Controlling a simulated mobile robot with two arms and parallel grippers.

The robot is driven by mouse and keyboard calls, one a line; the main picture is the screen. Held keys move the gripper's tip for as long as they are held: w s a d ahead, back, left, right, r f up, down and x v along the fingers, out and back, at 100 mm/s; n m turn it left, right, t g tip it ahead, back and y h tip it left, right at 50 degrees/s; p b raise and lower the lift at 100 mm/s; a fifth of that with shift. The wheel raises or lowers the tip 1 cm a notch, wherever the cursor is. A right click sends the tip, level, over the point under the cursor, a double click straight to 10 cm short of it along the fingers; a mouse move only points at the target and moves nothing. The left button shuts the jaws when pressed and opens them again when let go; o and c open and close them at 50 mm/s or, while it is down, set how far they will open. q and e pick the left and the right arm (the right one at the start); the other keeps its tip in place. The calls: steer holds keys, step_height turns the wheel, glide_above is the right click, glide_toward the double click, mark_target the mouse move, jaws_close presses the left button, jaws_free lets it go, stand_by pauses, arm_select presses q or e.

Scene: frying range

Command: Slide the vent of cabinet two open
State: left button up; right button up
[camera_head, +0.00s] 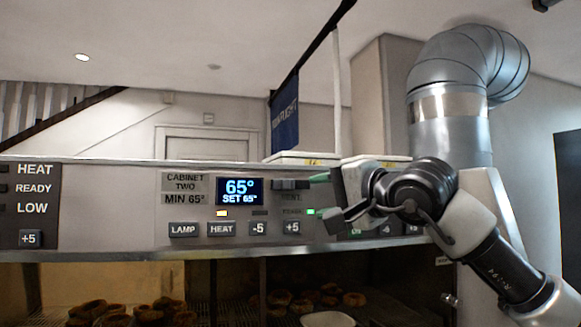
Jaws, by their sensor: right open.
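The cabinet two panel (174,212) runs across the middle of the head view, with a label reading "CABINET TWO, MIN 65°". Its display (239,191) reads 65° and SET 65°. My right gripper (310,203) comes in from the right and is open in front of the panel's right part. One finger is above this label and the other lower right of it. The gripper hides part of the panel there, and I cannot make out the vent slide clearly. My left gripper is out of view.
Buttons LAMP (184,230), HEAT (221,229), -5 and +5 line the panel's lower edge. Below are shelves with brown ring-shaped food (90,311) and a white dish (327,319). A silver duct (449,128) rises behind my right arm. The panel's left front is clear.

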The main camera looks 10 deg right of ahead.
mark_target(288, 185)
steer(key=w+a+m+p, duration=0.1)
steer(key=w+p, duration=0.1)
steer(key=w, duration=0.1)
steer(key=w+a+r+m+p, duration=0.1)
steer(key=w+p, duration=0.1)
steer(key=w+a+r+m+p, duration=0.1)
steer(key=w+a+p, duration=0.1)
steer(key=w+p, duration=0.1)
steer(key=shift+w+r+t, duration=0.25)
steer(key=shift+w+t, duration=0.05)
steer(key=shift+w, duration=0.05)
steer(key=shift+w+a+f, duration=0.15)
steer(key=shift+w+a, duration=0.05)
steer(key=shift+w, duration=0.25)
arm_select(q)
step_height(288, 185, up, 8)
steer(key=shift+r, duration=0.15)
arm_select(e)
jaws_close()
